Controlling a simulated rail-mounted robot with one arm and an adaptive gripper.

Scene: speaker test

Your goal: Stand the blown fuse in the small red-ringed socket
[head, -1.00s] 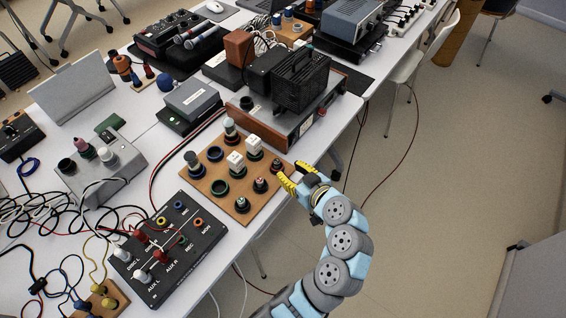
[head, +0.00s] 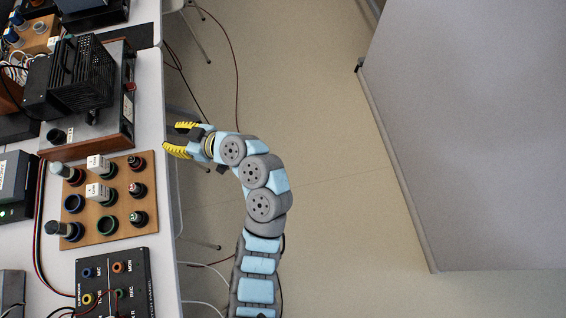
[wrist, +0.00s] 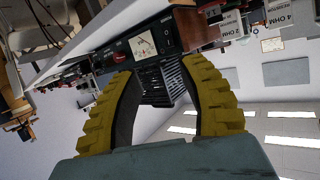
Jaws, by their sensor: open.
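The wooden socket board (head: 120,237) lies near the table's right edge in the head view. Its right column holds three small round sockets: a dark one with a red rim (head: 135,162) at the top, and two below (head: 136,190) (head: 138,218) with small light-and-red tops. I cannot tell which piece is the blown fuse. My gripper (head: 180,138) is open and empty, just beyond the table edge, up and right of the board. Its yellow fingers are spread in the wrist view (wrist: 158,75).
Open floor (head: 330,190) lies right.

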